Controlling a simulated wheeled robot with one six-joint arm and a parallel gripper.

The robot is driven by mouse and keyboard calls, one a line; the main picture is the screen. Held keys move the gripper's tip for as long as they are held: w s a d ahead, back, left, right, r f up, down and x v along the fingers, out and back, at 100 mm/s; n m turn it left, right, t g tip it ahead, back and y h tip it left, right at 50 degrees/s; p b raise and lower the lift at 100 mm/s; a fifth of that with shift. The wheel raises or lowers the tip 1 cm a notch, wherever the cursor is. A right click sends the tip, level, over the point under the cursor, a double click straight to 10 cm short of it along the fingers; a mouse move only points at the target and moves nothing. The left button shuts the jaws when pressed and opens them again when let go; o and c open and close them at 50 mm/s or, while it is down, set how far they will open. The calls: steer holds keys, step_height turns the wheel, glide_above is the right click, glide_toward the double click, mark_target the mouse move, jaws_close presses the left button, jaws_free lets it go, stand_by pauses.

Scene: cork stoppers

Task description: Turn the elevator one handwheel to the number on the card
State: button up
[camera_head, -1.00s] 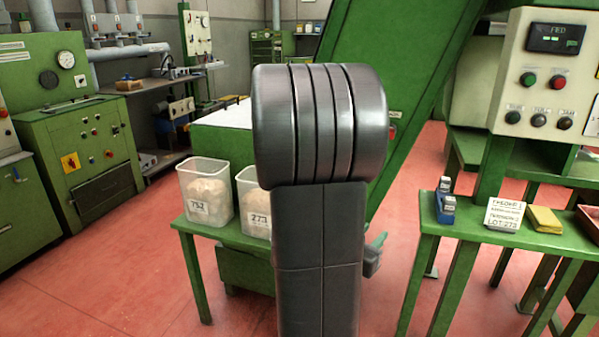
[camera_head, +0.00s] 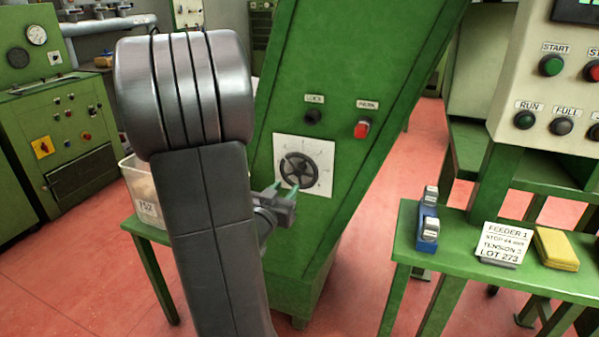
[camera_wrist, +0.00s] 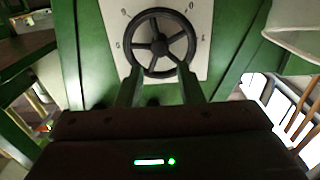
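The black spoked handwheel (camera_head: 299,168) sits on a white square dial plate (camera_head: 281,147) on the green sloping elevator housing. My gripper (camera_head: 284,193) is just in front of the wheel's lower part. Its green fingers stand apart in the wrist view (camera_wrist: 159,78), near the lower rim; whether they touch it I cannot tell. A white card (camera_head: 503,243) on the right table reads FEEDER 1, a stop line, TENSION 3, LOT 273.
A LOCK knob (camera_head: 313,117) and a red PARK button (camera_head: 362,129) are above the dial. The right green table (camera_head: 455,245) holds a blue stamp-like item (camera_head: 428,226) and a yellow pad (camera_head: 556,248). A bin (camera_head: 141,190) stands left, partly behind my arm.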

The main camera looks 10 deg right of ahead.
mark_target(297, 173)
steer(key=x, duration=0.9)
steer(key=shift+w+d+b, duration=0.15)
steer(key=shift+b, duration=0.15)
steer(key=shift+c, duration=0.4)
steer(key=c, duration=0.6)
